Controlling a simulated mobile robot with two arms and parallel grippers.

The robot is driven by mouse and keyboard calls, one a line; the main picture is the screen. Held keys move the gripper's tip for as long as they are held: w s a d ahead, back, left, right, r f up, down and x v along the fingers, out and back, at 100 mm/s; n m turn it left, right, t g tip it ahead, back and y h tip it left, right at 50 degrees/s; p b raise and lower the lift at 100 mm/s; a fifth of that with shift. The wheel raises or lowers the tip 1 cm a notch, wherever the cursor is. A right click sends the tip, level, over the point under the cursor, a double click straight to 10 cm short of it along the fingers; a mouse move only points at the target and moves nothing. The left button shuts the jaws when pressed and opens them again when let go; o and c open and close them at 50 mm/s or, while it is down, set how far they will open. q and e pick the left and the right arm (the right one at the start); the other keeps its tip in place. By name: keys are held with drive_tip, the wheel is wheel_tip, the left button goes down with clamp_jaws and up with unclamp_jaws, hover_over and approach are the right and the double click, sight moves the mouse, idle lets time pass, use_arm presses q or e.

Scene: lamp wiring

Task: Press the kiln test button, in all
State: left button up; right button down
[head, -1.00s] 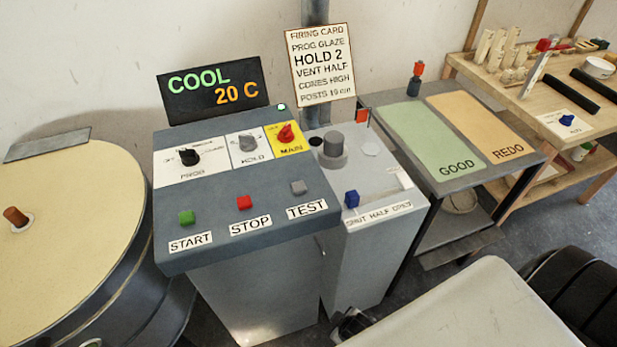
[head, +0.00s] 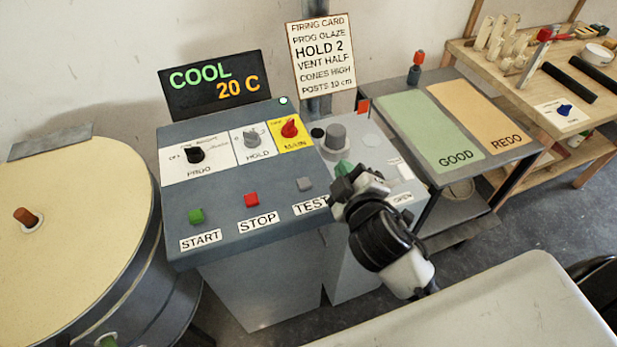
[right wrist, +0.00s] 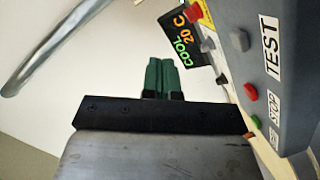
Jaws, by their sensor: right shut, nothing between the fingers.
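The grey TEST button (head: 304,184) sits on the sloping panel of the kiln control box (head: 290,232), right of the red STOP button (head: 251,199) and green START button (head: 196,216). In the right wrist view the TEST button (right wrist: 239,40) is at the upper right beside its label. My right gripper (head: 343,168) is right of the button, over the lower grey vent box, apart from the button. Its green fingers (right wrist: 161,64) are shut and empty. My left gripper is not in view.
The display (head: 215,84) reads COOL 20 C. PROG (head: 195,154), HOLD (head: 251,139) and red MAIN (head: 290,128) knobs stand behind the buttons. A round kiln (head: 75,200) is at left; a GOOD/REDO table (head: 400,85) is at right. Space above the buttons is clear.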

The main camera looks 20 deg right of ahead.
drive_tip(key=w+a+r+n+t+y, duration=0.1)
drive_tip(key=a+r+n+t+y, duration=0.25)
drive_tip(key=r+n, duration=0.2)
drive_tip(key=w+a+r+n+t+y, duration=0.2)
drive_tip(key=r+n+y, duration=0.2)
drive_tip(key=r+n, duration=0.15)
drive_tip(key=s+a+r+n+g+y, duration=0.1)
drive_tip(key=a+n+g+y, duration=0.45)
drive_tip(key=n, duration=0.55)
drive_tip(key=s+a+r+n+g+y, duration=0.1)
drive_tip(key=a+n+g+y, duration=0.3)
drive_tip(key=n+y, duration=0.45)
drive_tip(key=w+d+f+n+g+h, duration=0.5)
drive_tip(key=d+f+n+h, duration=0.4)
drive_tip(key=f+n+h, duration=0.2)
drive_tip(key=w+n+h, duration=0.1)
drive_tip(key=n+h, duration=0.1)
drive_tip(key=shift+w+n, duration=0.35)
